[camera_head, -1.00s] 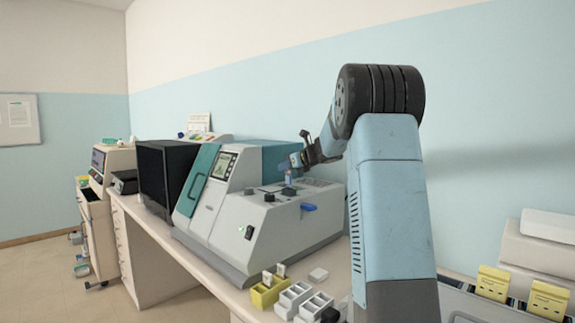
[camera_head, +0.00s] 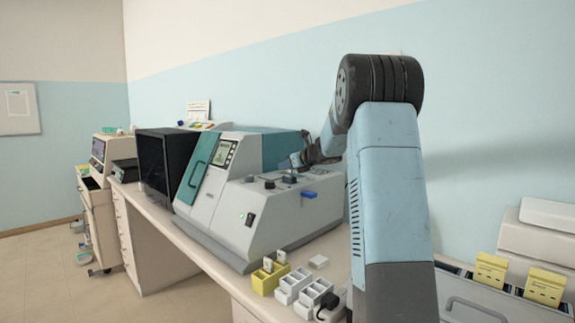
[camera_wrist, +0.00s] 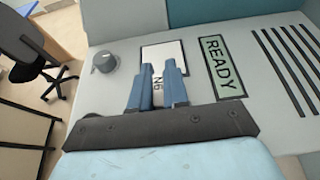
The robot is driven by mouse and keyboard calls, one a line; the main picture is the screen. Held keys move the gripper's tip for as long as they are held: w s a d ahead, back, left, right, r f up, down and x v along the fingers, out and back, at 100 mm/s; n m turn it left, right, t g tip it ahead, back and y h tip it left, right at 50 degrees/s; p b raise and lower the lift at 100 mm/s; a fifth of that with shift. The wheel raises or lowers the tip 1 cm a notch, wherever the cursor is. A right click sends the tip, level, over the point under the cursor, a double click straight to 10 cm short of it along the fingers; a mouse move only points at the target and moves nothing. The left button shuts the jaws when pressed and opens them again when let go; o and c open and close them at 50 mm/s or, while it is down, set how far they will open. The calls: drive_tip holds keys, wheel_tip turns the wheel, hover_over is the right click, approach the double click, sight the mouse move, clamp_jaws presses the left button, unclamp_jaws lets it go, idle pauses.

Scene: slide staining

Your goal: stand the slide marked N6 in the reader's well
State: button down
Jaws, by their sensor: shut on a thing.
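The slide marked N6 (camera_wrist: 157,88) shows its white label between the blue fingers of my gripper (camera_wrist: 158,72) in the wrist view. My gripper is shut on it, close over the top of the grey reader (camera_wrist: 125,38). A pale square with a dark outline (camera_wrist: 152,54) lies just beyond the fingertips. The slide's lower end and the well are hidden, so I cannot tell whether the slide is in the well. In the head view, my gripper (camera_head: 294,162) is small over the right part of the reader (camera_head: 290,224).
A READY sign (camera_wrist: 222,66) and a round knob (camera_wrist: 105,62) are on the reader's top. A yellow rack (camera_head: 268,283) and white racks (camera_head: 294,287) stand on the bench in front. A blue tab (camera_head: 308,195) sticks out of the reader.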

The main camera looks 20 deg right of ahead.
drive_tip(key=shift+f, duration=0.1)
drive_tip(key=c, duration=1)
unclamp_jaws()
drive_tip(key=shift+c, duration=0.2)
drive_tip(key=shift+s, duration=0.1)
drive_tip(key=v, duration=1.3)
drive_tip(key=shift+s+d, duration=0.15)
drive_tip(key=shift+s, duration=0.1)
